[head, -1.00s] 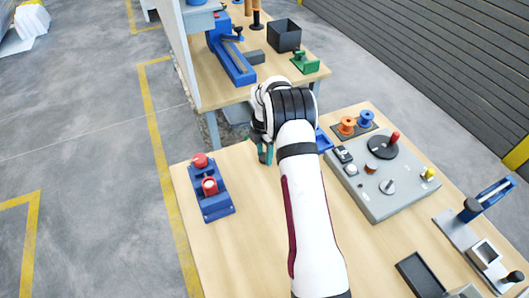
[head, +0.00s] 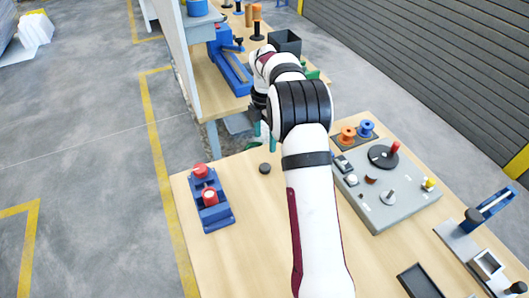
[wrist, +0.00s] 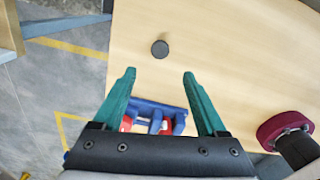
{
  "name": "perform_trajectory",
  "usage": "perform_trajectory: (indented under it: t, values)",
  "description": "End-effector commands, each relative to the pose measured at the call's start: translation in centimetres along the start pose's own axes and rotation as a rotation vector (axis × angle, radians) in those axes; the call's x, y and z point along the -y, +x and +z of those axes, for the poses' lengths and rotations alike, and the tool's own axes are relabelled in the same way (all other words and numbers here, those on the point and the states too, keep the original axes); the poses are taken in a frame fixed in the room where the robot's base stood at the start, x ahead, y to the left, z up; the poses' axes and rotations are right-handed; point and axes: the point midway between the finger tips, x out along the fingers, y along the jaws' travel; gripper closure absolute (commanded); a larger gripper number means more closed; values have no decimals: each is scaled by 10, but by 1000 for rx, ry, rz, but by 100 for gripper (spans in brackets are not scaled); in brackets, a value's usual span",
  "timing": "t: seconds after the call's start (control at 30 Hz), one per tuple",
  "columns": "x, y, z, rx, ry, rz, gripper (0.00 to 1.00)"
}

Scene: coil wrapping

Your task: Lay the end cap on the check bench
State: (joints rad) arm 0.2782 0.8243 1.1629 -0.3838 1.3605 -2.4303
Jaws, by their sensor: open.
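A small dark round disc, which looks like the end cap (head: 264,168), lies flat on the wooden top of the near bench (head: 262,230). It also shows in the wrist view (wrist: 160,49), on bare wood beyond the fingertips and centred between them. My gripper (head: 265,137) is open, with its teal fingers apart and nothing between them. In the wrist view my gripper (wrist: 160,75) is clear of the disc. In the head view my arm partly hides the gripper, near the far edge of this bench.
A blue fixture with red knobs (head: 210,200) stands left of the disc. A grey panel (head: 385,195) with knobs and spools is at the right. A second bench (head: 205,95) with a blue vise-like device (head: 232,70) and dark bin (head: 285,41) is behind. Bare wood surrounds the disc.

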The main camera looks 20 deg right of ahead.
Motion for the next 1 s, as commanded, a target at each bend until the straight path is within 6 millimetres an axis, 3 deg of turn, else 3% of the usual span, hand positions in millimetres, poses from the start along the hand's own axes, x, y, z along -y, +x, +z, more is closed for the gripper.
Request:
perform_trajectory:
  t: [0.17, 0.27, 0.37, 0.43, 0.5, 0.6, 0.7, 0.8, 1.0]
  values:
    - [1, -7, -2, -1, 16, 1, 25]
    - [16, -35, -26, -12, 192, 6, 25]
    - [62, -83, -80, -43, 594, 4, 25]
    - [111, -109, -123, -70, 946, -13, 25]
    - [168, -121, -163, -92, 1300, -42, 25]
    - [242, -117, -206, -108, 1748, -95, 25]
    - [293, -101, -230, -106, 2057, -143, 25]
    - [316, -90, -240, -98, 2209, -170, 25]
    - [321, -88, -242, -94, 2247, -178, 25]
